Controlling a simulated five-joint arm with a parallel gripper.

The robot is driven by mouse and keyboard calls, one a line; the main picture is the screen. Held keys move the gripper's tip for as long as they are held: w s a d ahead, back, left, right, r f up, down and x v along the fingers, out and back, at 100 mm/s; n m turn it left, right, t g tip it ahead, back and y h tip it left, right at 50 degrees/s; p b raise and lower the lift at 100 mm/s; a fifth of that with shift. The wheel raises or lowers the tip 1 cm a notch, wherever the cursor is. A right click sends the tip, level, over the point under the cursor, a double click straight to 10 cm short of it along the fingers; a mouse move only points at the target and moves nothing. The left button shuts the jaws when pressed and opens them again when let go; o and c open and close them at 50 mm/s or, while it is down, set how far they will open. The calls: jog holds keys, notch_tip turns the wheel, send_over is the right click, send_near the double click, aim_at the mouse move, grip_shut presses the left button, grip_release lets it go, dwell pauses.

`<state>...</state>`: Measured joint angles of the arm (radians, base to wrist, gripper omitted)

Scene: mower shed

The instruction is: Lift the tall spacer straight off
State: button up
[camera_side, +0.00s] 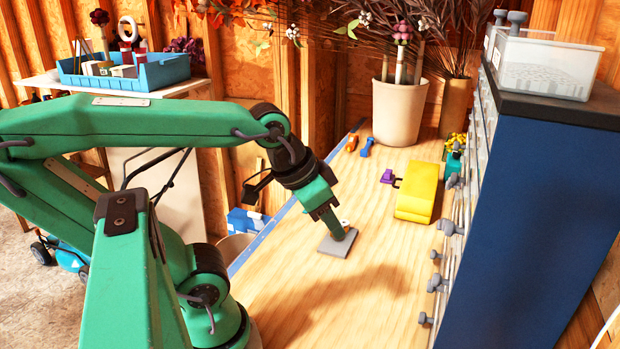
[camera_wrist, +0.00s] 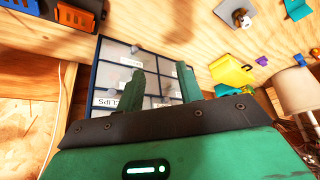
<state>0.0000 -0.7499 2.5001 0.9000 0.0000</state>
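A square grey plate (camera_side: 340,244) lies on the wooden bench in the side view, with a small pale piece (camera_side: 346,226) standing on it, partly hidden by my finger. In the wrist view the plate (camera_wrist: 229,10) is at the top, with a short whitish post (camera_wrist: 241,18) on it. I cannot tell whether this post is the tall spacer. My gripper (camera_side: 335,228) points down and overlaps the plate in the side view. In the wrist view my gripper (camera_wrist: 160,80) has its two green fingers apart with nothing between them, and the plate is off to their upper right.
A yellow block (camera_side: 417,192), a purple piece (camera_side: 387,176), and orange (camera_side: 351,142) and blue (camera_side: 367,147) clamps lie farther back. A blue drawer cabinet (camera_side: 530,200) bounds the right; a pot (camera_side: 399,112) stands at the back. The bench front is clear.

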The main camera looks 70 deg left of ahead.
dwell(0.4)
jog(key=o, duration=0.3)
jog(key=shift+o, duration=0.2)
jog(key=n+g, duration=0.3)
jog(key=g, duration=0.3)
send_over(344, 225)
jog(key=w+a, duration=0.1)
jog(key=shift+w+a+f, duration=0.1)
jog(key=shift+f, duration=4.3)
jog(key=shift+w+a+f, duration=0.1)
jog(key=shift+f, duration=4.25)
